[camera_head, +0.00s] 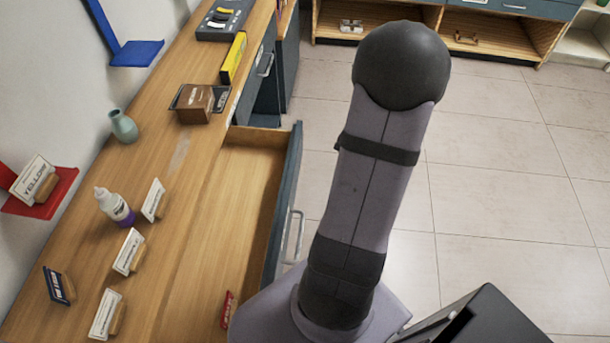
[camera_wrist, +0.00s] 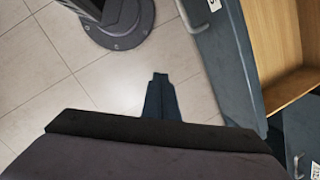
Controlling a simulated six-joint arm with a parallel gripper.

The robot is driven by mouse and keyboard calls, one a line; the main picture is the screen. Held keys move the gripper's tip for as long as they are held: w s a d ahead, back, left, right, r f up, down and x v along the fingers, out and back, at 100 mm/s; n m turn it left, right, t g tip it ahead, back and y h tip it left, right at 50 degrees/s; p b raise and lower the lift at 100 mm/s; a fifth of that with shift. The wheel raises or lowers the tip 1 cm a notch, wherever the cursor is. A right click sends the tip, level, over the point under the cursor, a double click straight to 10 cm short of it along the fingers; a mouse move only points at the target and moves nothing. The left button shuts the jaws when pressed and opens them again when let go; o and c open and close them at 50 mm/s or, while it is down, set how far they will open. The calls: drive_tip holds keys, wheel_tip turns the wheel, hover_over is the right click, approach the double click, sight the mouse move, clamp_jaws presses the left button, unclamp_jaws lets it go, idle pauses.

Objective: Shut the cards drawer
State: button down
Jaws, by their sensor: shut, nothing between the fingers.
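A drawer (camera_head: 288,175) stands open from the wooden-topped counter in the head view, with a blue-grey front and a metal handle (camera_head: 293,235) facing right. Its label cannot be read, so I cannot tell that it is the cards drawer. A small red item (camera_head: 227,309) lies inside at the near end. In the wrist view the drawer front (camera_wrist: 228,65) and bare wooden inside show at the right. My gripper (camera_wrist: 160,77) is shut and empty over the floor, left of the drawer front and apart from it in the picture. The head view does not show the fingers.
The counter (camera_head: 165,215) holds card stands (camera_head: 128,251), a glue bottle (camera_head: 115,206), a vase (camera_head: 123,127) and a brown box (camera_head: 195,103). Another cabinet front (camera_wrist: 302,125) with a handle shows at the wrist view's lower right. Tiled floor (camera_head: 490,190) is open to the right.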

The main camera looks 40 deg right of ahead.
drive_tip(key=w+d+r+m+t, duration=0.2)
drive_tip(key=w+r+m, duration=0.2)
drive_tip(key=w+m, duration=0.3)
drive_tip(key=shift+r+m+y, duration=0.15)
drive_tip(key=shift+m+y, duration=0.25)
drive_tip(key=shift+m, duration=1.6)
drive_tip(key=shift+w, duration=0.1)
drive_tip(key=w+a+f, duration=0.5)
drive_tip(key=f, duration=0.4)
drive_tip(key=shift+w+a+f, duration=0.15)
drive_tip(key=shift+w+a, duration=0.05)
drive_tip(key=shift+a, duration=0.05)
